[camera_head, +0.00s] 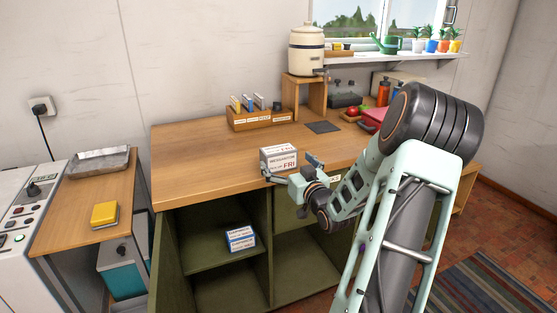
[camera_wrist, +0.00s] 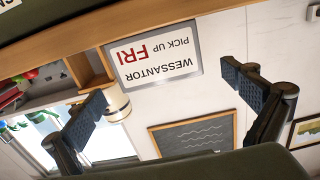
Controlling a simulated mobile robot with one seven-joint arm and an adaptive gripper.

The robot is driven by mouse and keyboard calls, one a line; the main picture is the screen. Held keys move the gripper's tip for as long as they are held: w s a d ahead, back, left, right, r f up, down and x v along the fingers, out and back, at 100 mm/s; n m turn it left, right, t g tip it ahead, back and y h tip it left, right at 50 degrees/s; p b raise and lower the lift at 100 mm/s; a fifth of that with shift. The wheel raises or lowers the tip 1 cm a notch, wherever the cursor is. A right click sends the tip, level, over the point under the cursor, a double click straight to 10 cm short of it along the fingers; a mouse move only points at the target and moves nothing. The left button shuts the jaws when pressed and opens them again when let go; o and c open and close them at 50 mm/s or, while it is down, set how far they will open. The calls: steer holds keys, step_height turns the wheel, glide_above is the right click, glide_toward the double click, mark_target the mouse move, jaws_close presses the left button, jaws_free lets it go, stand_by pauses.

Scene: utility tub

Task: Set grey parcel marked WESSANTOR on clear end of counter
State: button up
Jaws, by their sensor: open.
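The grey parcel (camera_head: 278,157) with a white label stands upright near the front edge of the wooden counter (camera_head: 190,150). Its label reads WESSANTOR, PICK UP FRI, and shows upside down in the wrist view (camera_wrist: 155,55). My gripper (camera_head: 293,168) is open at the counter's front edge, facing the parcel's labelled side. In the wrist view its two fingers (camera_wrist: 163,88) are spread wide, with the parcel beyond and between them; I see no contact. The left end of the counter is bare.
An organiser with files (camera_head: 260,118), a dark mat (camera_head: 323,127) and a cream dispenser on a wooden stand (camera_head: 306,50) are behind the parcel. Red items crowd the counter's right. A blue-and-white box (camera_head: 240,238) sits in the open cabinet below. A yellow item (camera_head: 104,214) lies on the side table.

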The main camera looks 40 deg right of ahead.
mark_target(278, 153)
steer(key=shift+f+x, duration=0.2)
steer(key=shift+x, duration=2.75)
steer(key=shift+s, duration=0.1)
steer(key=c, duration=1.4)
steer(key=shift+c, duration=0.9)
steer(key=shift+r, duration=0.1)
steer(key=shift+r, duration=0.1)
